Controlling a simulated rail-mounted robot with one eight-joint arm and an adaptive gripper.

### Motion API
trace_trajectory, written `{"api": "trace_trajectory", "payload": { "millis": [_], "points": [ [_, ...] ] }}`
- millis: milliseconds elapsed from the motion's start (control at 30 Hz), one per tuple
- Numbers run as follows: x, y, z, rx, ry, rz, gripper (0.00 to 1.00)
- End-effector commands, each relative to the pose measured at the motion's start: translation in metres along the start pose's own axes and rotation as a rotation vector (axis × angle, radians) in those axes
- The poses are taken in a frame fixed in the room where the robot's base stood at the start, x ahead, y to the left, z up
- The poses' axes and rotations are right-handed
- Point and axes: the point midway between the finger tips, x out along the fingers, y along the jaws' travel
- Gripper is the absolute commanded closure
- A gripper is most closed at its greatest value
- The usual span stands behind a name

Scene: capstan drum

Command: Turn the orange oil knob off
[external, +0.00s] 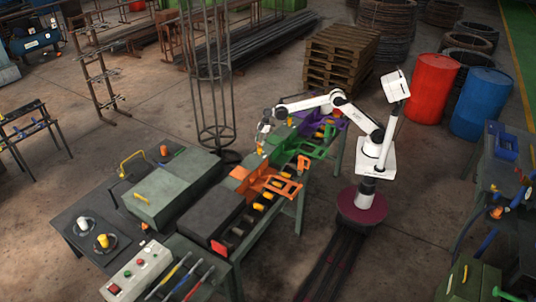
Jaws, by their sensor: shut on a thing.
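My gripper (262,141) hangs at the end of my white arm, above the back edge of the bench, beside the green unit. It is shut on a small yellow-orange piece (261,151) that looks like a knob. The piece is too small in this view to tell its turn angle. The orange unit (252,187) with its orange open frame lies just in front and below. I cannot tell whether the gripped piece is the oil knob.
A green unit (281,140) and a purple unit (335,120) stand farther back on the bench. A dark box (210,213) is in front. A control box with buttons (137,272) sits at the front left. A wire column (214,100) stands behind.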

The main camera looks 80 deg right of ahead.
Motion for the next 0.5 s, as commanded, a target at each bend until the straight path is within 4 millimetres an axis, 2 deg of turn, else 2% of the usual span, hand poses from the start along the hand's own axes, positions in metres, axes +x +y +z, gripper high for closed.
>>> {"api": "trace_trajectory", "payload": {
  "millis": [200,500],
  "points": [
    [0.0001,0.0007,-0.0001,-0.113,-0.001,-0.047,0.87],
    [-0.0001,0.0007,0.0001,-0.187,-0.001,-0.077,0.87]
  ]
}}
